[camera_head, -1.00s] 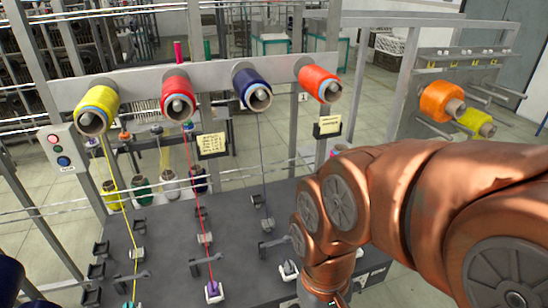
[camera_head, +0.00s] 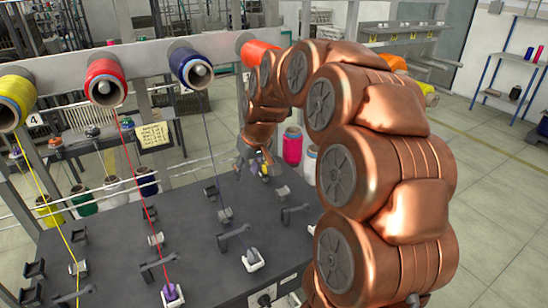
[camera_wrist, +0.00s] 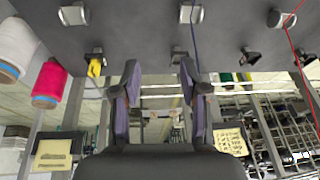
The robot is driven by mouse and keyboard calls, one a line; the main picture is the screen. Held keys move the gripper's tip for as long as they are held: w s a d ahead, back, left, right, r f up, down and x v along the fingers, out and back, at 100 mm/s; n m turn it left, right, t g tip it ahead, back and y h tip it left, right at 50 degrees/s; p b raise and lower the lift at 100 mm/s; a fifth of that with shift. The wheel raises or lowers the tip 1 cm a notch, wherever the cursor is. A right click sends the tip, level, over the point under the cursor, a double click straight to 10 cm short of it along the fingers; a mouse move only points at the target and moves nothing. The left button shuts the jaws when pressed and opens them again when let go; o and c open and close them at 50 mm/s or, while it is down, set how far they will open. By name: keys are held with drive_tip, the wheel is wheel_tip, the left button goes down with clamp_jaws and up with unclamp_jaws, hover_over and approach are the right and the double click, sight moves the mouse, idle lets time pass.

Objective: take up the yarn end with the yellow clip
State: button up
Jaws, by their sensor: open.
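The yellow clip (camera_wrist: 95,67) shows in the wrist view, at a small dark holder on the edge of the grey table (camera_wrist: 140,25). The yarn end at it is too small to make out. My gripper (camera_wrist: 160,75) is open and empty, its two fingers apart, with the clip outside them to the left. The orange-red bobbin (camera_head: 258,52) above is partly hidden by my arm.
Yellow (camera_head: 15,100), red (camera_head: 105,82) and blue (camera_head: 190,68) bobbins sit on the rail, their yarns running down to the table. Small guides (camera_head: 225,214) dot the table. A magenta cone (camera_wrist: 49,82) and a white cone (camera_wrist: 14,50) stand near the clip.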

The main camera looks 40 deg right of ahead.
drive_tip(key=m+t+h+b, duration=0.1)
drive_tip(key=t+b, duration=0.1)
approach(267, 164)
drive_tip(key=shift+b+x, duration=0.65)
drive_tip(key=shift+x, duration=3.95)
drive_tip(key=shift+s+a+f, duration=0.1)
drive_tip(key=shift+s+a, duration=0.05)
drive_tip(key=shift+a, duration=0.05)
clamp_jaws()
drive_tip(key=shift+r, duration=2.3)
